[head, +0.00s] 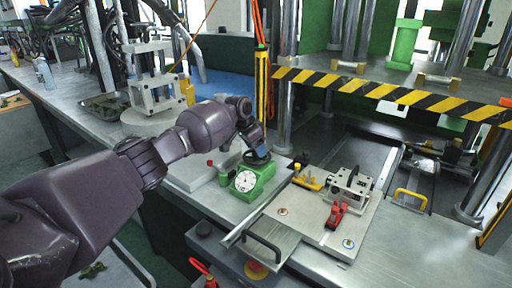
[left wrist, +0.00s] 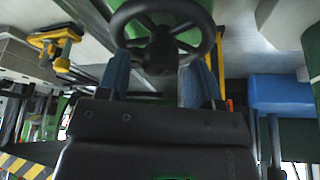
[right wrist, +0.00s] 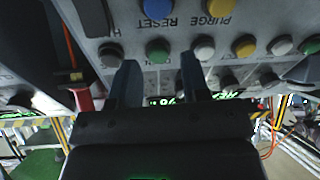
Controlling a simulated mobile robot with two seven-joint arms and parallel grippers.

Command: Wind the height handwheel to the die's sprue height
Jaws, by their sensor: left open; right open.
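The black height handwheel (head: 257,158) sits on top of a green housing (head: 262,184) with a round white dial (head: 245,181). In the left wrist view the handwheel (left wrist: 161,45) shows its rim, spokes and hub close in front of my fingers. My left gripper (head: 261,152) is at the handwheel, with its blue fingers apart on either side of the hub in the left wrist view (left wrist: 157,78); contact cannot be told. My right gripper (right wrist: 160,80) is open and empty in front of a button panel (right wrist: 220,60); it is not in the head view. The dial's reading is too small to tell.
A metal block (head: 350,182) with a red clamp (head: 336,214) stands on a pale plate (head: 316,222) to the right. A yellow-handled part (head: 307,180) lies beside the green housing. A striped press beam (head: 390,92) spans the right. Blue and yellow upright things flank the left arm's area.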

